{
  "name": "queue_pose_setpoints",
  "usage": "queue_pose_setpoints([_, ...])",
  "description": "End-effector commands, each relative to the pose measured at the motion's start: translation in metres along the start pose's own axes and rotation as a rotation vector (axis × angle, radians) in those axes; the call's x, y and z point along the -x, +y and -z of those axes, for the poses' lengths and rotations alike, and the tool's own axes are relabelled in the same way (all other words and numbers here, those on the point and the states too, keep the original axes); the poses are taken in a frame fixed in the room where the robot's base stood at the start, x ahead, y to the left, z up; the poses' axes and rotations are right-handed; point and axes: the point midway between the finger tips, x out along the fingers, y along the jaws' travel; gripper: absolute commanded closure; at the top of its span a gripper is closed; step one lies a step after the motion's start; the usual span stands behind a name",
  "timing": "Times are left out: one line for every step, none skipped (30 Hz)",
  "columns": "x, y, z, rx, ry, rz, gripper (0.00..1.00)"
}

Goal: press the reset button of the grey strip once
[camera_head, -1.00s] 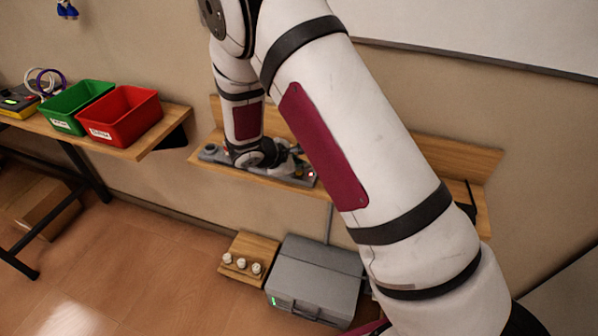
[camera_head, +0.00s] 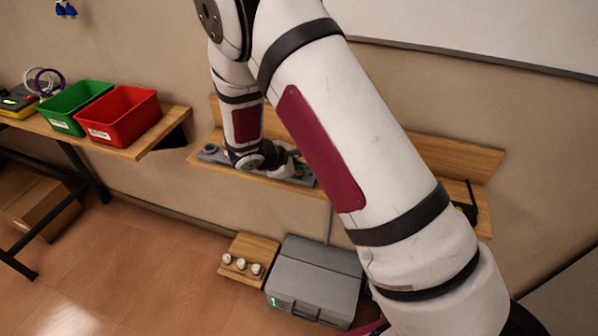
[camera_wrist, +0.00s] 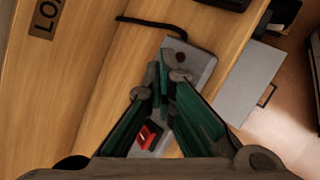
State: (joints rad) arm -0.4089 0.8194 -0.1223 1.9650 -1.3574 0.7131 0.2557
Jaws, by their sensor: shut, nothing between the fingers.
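The grey strip (camera_head: 211,153) lies on the wooden wall shelf, partly hidden by my arm in the head view. In the wrist view the strip (camera_wrist: 203,64) has a cable at its upper end. A dark round spot (camera_wrist: 180,57), perhaps a button, sits near that end. A red rocker switch (camera_wrist: 150,134) shows between my fingers lower down. My gripper (camera_wrist: 165,82) is shut and empty, its tips over the strip just below the dark spot. Whether they touch the strip, I cannot tell. In the head view my gripper (camera_head: 287,165) is at the strip's right part.
The wooden shelf (camera_head: 235,178) has a back board. Below stand a grey box (camera_head: 318,270) with a green light and a wooden block with white knobs (camera_head: 242,265). A green bin (camera_head: 85,95) and a red bin (camera_head: 130,120) stand on the left table.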

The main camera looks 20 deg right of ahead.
Motion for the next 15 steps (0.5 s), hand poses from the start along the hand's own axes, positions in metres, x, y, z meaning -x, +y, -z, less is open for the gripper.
queue_pose_setpoints([0.000, 0.000, 0.000, 0.000, 0.001, 0.001, 1.00])
queue_pose_setpoints([0.000, 0.000, 0.000, 0.000, 0.001, 0.001, 1.00])
queue_pose_setpoints([0.000, 0.000, 0.000, 0.000, 0.001, 0.001, 1.00])
queue_pose_setpoints([0.000, 0.000, 0.000, 0.000, 0.001, 0.001, 1.00])
queue_pose_setpoints([0.001, 0.000, 0.000, 0.000, 0.001, 0.000, 1.00])
queue_pose_setpoints([0.001, 0.001, -0.001, 0.000, 0.001, 0.000, 1.00])
queue_pose_setpoints([0.002, 0.001, -0.001, 0.000, 0.001, 0.000, 1.00])
queue_pose_setpoints([0.003, 0.002, -0.002, 0.000, 0.001, 0.000, 1.00])
queue_pose_setpoints([0.004, 0.003, -0.003, 0.000, 0.001, 0.000, 1.00])
queue_pose_setpoints([0.006, 0.004, -0.004, 0.000, 0.001, 0.000, 1.00])
queue_pose_setpoints([0.007, 0.005, -0.005, -0.001, 0.001, 0.000, 1.00])
queue_pose_setpoints([0.008, 0.006, -0.006, -0.002, 0.001, 0.000, 1.00])
queue_pose_setpoints([0.009, 0.007, -0.007, -0.002, 0.001, 0.000, 1.00])
queue_pose_setpoints([0.010, 0.007, -0.007, -0.002, 0.001, 0.000, 1.00])
queue_pose_setpoints([0.011, 0.008, -0.008, -0.002, 0.001, 0.000, 1.00])
